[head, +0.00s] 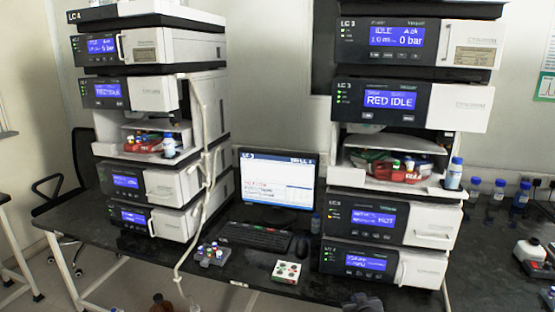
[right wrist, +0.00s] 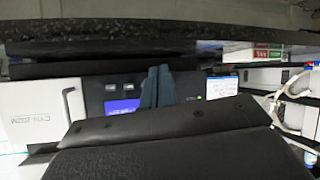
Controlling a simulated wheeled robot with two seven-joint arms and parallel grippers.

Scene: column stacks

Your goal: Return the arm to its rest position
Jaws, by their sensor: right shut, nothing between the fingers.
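My right gripper (right wrist: 157,88) shows in the right wrist view as two dark grey fingers pressed together, with nothing between them. My left gripper is in neither view.
Column stack LC 4 (head: 145,100) stands on the left and LC 3 (head: 410,95) on the right of the dark bench. Between them are a monitor (head: 278,178), a keyboard (head: 258,236), a vial rack (head: 210,254) and a small white tray (head: 286,271). Blue-capped bottles (head: 498,188) stand at right.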

